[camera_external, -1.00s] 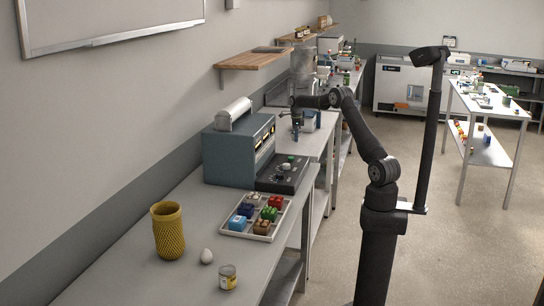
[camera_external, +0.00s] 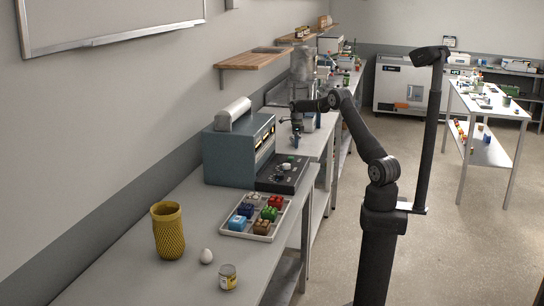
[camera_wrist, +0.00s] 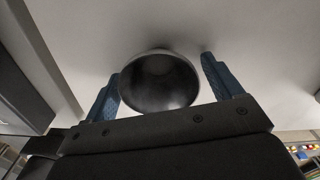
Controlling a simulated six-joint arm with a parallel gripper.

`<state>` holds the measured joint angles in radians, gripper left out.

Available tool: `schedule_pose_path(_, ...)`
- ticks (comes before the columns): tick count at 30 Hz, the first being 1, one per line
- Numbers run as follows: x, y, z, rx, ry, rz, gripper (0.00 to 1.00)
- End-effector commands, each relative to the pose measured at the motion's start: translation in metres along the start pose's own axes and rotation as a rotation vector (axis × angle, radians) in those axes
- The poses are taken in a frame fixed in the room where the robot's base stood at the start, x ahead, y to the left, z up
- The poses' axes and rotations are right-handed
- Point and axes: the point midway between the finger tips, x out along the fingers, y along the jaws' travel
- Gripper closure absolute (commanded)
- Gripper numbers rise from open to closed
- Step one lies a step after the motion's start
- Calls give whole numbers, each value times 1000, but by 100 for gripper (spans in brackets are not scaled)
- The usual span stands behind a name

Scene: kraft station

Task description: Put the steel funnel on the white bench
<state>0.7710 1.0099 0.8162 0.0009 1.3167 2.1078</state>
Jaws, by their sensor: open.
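A round, dark grey metal piece, which looks like the steel funnel (camera_wrist: 158,84), shows in the wrist view with its wide mouth toward the camera. My gripper (camera_wrist: 160,70) is open, with one blue finger on either side of it. The left finger is close to its rim, and whether they touch I cannot tell. The right finger stands apart from it. The funnel is over or on a pale bench top (camera_wrist: 255,45). In the external view my gripper (camera_external: 295,142) points down over the bench beyond the teal machine; the funnel cannot be made out there.
A teal machine (camera_external: 236,150) stands on the near grey bench (camera_external: 205,215). A tray (camera_external: 229,232) of colored blocks, a yellow woven vase (camera_external: 168,231), an egg (camera_external: 206,256) and a small can (camera_external: 228,277) are there too. A white table (camera_external: 488,101) with small items stands at right.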

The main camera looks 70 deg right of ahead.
Motion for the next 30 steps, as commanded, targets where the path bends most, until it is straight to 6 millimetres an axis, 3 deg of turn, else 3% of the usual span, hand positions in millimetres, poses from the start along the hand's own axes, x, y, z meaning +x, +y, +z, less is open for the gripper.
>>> schedule_pose_path(5, -18, -1, 0, 0, -2, -3, 16)
schedule_pose_path(18, -105, 0, 0, 0, -1, -2, 16)
schedule_pose_path(24, -122, 0, 0, 0, 0, -1, 16)
schedule_pose_path(30, -123, 0, 0, 0, 0, 0, 16)
